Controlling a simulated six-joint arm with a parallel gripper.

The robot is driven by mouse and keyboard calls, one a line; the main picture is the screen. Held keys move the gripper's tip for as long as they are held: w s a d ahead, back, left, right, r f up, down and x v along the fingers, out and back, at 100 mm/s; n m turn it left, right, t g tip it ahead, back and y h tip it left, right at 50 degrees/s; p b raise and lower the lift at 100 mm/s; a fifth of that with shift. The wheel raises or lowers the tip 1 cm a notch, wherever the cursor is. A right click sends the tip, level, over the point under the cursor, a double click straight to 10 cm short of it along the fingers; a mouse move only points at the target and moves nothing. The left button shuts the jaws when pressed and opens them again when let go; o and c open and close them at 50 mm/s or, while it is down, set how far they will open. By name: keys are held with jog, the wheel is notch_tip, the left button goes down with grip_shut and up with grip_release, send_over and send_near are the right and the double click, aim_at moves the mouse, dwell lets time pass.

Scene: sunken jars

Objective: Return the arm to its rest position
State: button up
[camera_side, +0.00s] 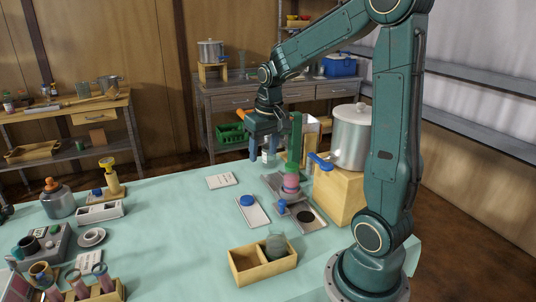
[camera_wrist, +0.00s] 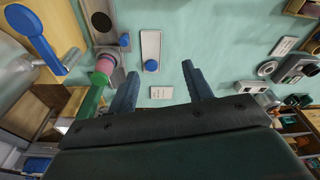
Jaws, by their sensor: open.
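My gripper (camera_side: 266,156) is above the far side of the pale green table (camera_side: 160,225), pointing down. In the wrist view my gripper (camera_wrist: 158,85) has its two blue fingers apart with nothing between them. The arm is bent, with its forearm reaching left from the tall upright link. A small clear container with a pale band shows just beside the fingers in the side view; I cannot tell how far it is from them.
A large metal pot (camera_side: 351,137) sits on a wooden block (camera_side: 338,193). A wooden box (camera_side: 240,270) is in front. The table's middle left is clear.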

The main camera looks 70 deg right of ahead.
jog(key=s+a+r+n+t, duration=0.2)
jog(key=s+a, duration=0.4)
jog(key=a, duration=0.3)
jog(key=s+a+r+n+t+y, duration=0.1)
jog(key=s+a+r+n, duration=0.3)
jog(key=a, duration=0.5)
jog(key=s, duration=0.2)
jog(key=shift+s+r+t, duration=0.35)
jog(key=shift+r+t, duration=0.05)
